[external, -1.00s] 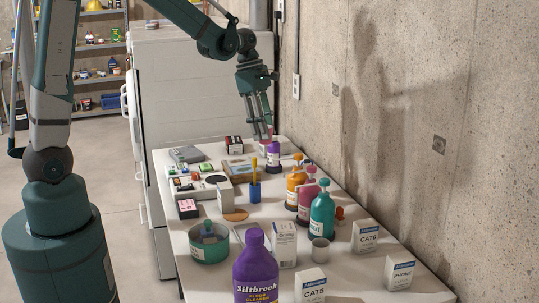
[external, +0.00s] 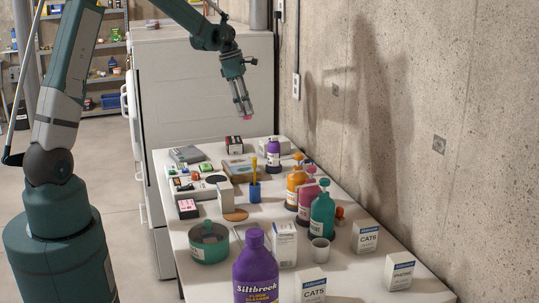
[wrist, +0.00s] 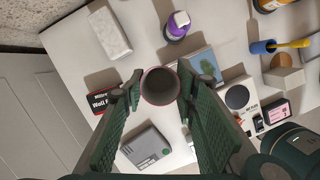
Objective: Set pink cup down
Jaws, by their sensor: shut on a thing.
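The pink cup is between the fingers of my gripper (wrist: 157,92). In the wrist view the cup (wrist: 160,74) shows its round open mouth, with a thin pink rim and a dark grey inside. In the external view, only a small pink bit of the cup (external: 246,118) shows below the fingertips of my gripper (external: 241,106). The gripper is shut on the cup and points down, holding it above the far end of the white table (external: 216,281).
Below the gripper are a black-and-red box (wrist: 102,102), a grey box (wrist: 146,147), a white box (wrist: 110,33) and a purple bottle (wrist: 177,27). Orange (external: 296,187) and teal (external: 322,215) bottles line the wall side. A large white cabinet (external: 185,90) stands behind the table.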

